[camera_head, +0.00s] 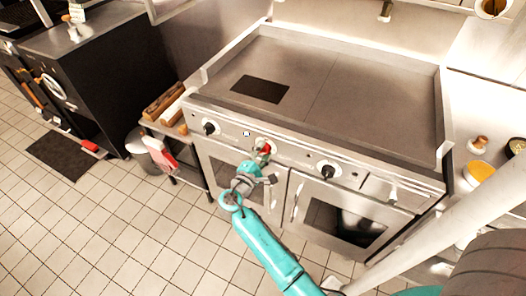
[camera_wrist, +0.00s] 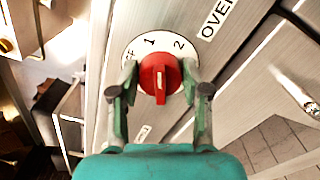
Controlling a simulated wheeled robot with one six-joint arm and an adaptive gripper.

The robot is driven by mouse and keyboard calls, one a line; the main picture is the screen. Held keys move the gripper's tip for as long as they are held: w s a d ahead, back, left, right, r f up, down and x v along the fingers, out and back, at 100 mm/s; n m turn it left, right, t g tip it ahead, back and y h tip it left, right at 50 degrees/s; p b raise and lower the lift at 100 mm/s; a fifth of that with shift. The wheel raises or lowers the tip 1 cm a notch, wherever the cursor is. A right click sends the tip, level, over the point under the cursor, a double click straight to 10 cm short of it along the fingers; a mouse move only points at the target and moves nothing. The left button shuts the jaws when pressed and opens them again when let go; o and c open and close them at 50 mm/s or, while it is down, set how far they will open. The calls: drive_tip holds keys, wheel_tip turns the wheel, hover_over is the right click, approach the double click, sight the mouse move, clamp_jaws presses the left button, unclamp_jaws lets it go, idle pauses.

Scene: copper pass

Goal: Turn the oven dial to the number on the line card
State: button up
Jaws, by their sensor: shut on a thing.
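The red oven dial (camera_wrist: 160,76) sits on a white round face (camera_wrist: 135,48) on the steel front panel. Part of "OFF", a 1 and a 2 show on the face; the rest is hidden by the dial and fingers. An "OVEN" label is beside it. In the head view the dial (camera_head: 264,146) is on the range's front. My gripper (camera_wrist: 160,85) is shut on the dial, one finger on each side. It also shows in the head view (camera_head: 257,160). I cannot tell which number the dial points to. I cannot make out a line card.
The range has black knobs on the left (camera_head: 210,128) and right (camera_head: 327,171), and an oven door (camera_head: 345,222) below. A dark patch (camera_head: 260,89) lies on the griddle top (camera_head: 365,85). A small cart (camera_head: 175,130) stands left; tiled floor (camera_head: 120,235) is open in front.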

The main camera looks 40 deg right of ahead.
drive_tip(key=m, duration=0.6)
drive_tip(key=shift+f+m, duration=0.2)
drive_tip(key=shift+m, duration=0.1)
idle(0.5)
drive_tip(key=o, duration=1.1)
drive_tip(key=v, duration=1.2)
drive_tip(key=shift+s, duration=0.1)
